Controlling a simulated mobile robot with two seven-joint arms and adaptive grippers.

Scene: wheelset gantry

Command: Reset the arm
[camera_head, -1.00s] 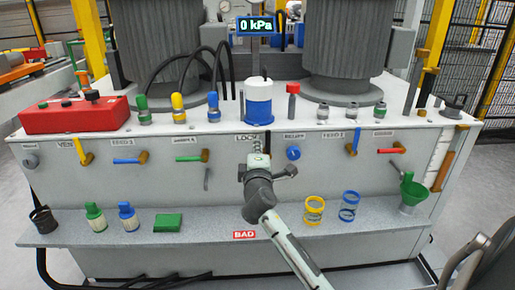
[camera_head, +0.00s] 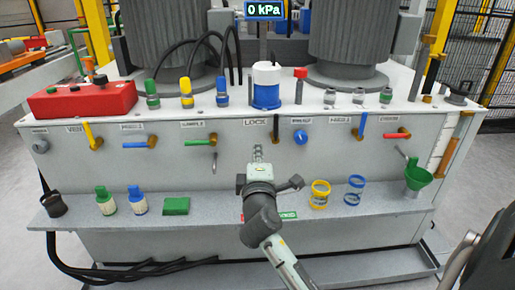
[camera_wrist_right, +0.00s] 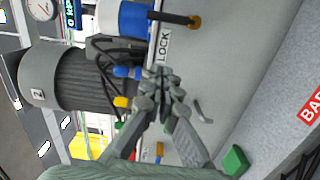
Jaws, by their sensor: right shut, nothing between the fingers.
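My right gripper (camera_head: 257,152) reaches up from the bottom centre in the head view, in front of the grey panel (camera_head: 230,165) and below the LOCK label. Its fingers are shut and empty. They also show closed in the right wrist view (camera_wrist_right: 170,82), apart from the black LOCK lever (camera_wrist_right: 175,18). In the head view that lever (camera_head: 276,130) stands upright beside the label. My left gripper is not in view.
A shelf (camera_head: 340,203) runs below the panel, holding bottles, a green block (camera_head: 176,206), ring-like holders and a green funnel (camera_head: 417,177). A red box (camera_head: 83,101) and a blue-white canister (camera_head: 266,87) stand on top. Coloured levers project from the panel.

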